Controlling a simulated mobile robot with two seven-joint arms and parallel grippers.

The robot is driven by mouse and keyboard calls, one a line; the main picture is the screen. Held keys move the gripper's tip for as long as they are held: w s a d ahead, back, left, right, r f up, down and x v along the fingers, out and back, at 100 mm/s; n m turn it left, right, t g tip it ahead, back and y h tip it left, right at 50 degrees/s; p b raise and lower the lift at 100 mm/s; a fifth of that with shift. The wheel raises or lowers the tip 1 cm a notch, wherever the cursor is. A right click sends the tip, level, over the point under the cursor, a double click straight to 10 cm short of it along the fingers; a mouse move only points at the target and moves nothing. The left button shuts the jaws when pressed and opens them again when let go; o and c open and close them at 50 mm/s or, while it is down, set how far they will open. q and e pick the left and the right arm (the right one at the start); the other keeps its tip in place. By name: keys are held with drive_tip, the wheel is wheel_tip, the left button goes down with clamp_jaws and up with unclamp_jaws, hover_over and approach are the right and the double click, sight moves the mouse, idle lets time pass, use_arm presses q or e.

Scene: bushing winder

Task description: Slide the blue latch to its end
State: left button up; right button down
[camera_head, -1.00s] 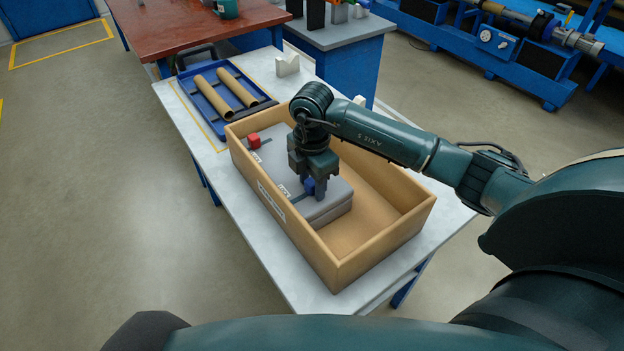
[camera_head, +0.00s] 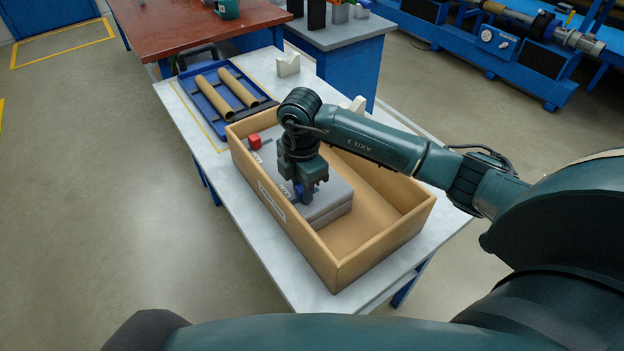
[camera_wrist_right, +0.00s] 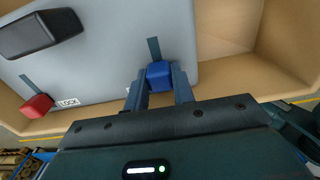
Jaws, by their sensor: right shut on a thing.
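The blue latch (camera_wrist_right: 160,75) is a small block in a dark slot on the top of a grey case (camera_head: 328,196). In the right wrist view it lies between the two fingers of my right gripper (camera_wrist_right: 160,88), which is shut on it. In the head view, the right gripper (camera_head: 302,196) reaches down from above, and only a bit of the blue latch (camera_head: 298,189) shows beside the fingers. A red latch (camera_head: 254,141) sits in its own slot farther back on the case. It also shows in the right wrist view (camera_wrist_right: 38,106). My left gripper is out of view.
The case lies in a tan open box (camera_head: 385,247) whose walls stand around the gripper. The box is on a light table (camera_head: 212,161). A blue tray (camera_head: 207,98) with two tan tubes lies behind it. The box's right part is empty.

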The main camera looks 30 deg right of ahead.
sight(297, 201)
drive_tip(key=shift+s+a, duration=0.1)
drive_tip(key=shift+a, duration=0.65)
drive_tip(key=c, duration=1.2)
unclamp_jaws()
drive_tip(key=shift+o, duration=0.2)
wheel_tip(297, 201, up, 13)
drive_tip(key=shift+s, duration=0.1)
